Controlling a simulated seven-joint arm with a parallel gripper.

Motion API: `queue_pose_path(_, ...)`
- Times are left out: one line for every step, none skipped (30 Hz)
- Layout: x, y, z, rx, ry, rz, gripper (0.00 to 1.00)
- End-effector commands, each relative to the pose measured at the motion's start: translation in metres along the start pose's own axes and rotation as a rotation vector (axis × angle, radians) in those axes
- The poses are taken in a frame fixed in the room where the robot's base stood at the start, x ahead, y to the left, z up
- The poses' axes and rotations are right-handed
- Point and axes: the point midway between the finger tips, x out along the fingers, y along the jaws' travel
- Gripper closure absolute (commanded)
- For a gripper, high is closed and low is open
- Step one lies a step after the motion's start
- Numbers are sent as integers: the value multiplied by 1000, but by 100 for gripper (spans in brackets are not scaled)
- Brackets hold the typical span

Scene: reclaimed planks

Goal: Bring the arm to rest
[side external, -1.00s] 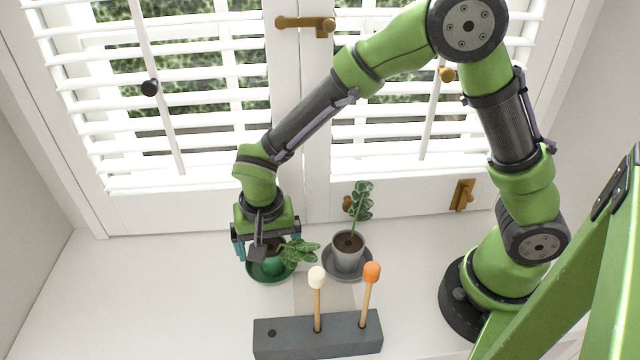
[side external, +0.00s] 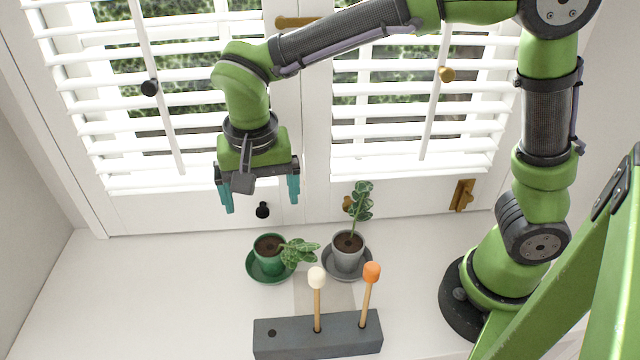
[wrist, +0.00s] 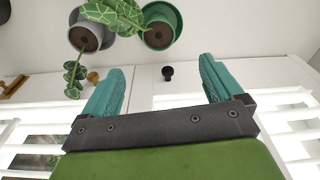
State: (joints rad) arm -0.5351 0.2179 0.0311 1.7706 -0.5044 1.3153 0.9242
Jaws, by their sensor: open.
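My gripper (side external: 258,196) hangs open and empty above the sill, in front of the shutters and clear of the plants. Its teal fingers are spread wide in the wrist view (wrist: 160,90), with nothing between them. Below it, a green pot (side external: 268,256) with a leafy plant leaning right stands on a green saucer (side external: 262,279). To its right, a grey pot (side external: 347,255) with an upright plant stands on a grey saucer. Both pots also show at the top of the wrist view, the green one (wrist: 160,35) and the grey one (wrist: 86,38).
A dark grey block (side external: 292,337) at the front holds a white-tipped stick (side external: 317,300) and an orange-tipped stick (side external: 369,295), with one hole empty. White shutters (side external: 200,120) stand behind. The sill's left part (side external: 130,285) is clear.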

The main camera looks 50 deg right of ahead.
Motion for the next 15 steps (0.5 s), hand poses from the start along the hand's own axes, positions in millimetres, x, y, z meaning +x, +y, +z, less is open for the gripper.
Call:
queue_pose_path(-8,-1,0,0,1,-3,6)
queue_pose_path(-12,-1,0,0,1,-3,6)
queue_pose_path(-16,-1,0,-1,1,-2,6)
queue_pose_path(-19,-1,0,-1,1,-3,6)
queue_pose_path(-21,-1,0,-1,1,-2,6)
queue_pose_path(-23,0,0,-3,1,-1,6)
queue_pose_path(-24,0,0,-10,1,-1,6)
queue_pose_path(-25,-1,0,-23,2,-3,6)
queue_pose_path(-25,-2,0,-49,4,-9,6)
queue_pose_path(-24,-2,0,-76,1,-13,6)
queue_pose_path(-21,-2,2,-109,-4,-16,6)
queue_pose_path(-16,0,6,-161,-14,-21,6)
queue_pose_path(-15,4,8,-202,-20,-34,6)
queue_pose_path(-16,10,8,-242,-24,-52,6)
queue_pose_path(-18,19,7,-289,-26,-82,6)
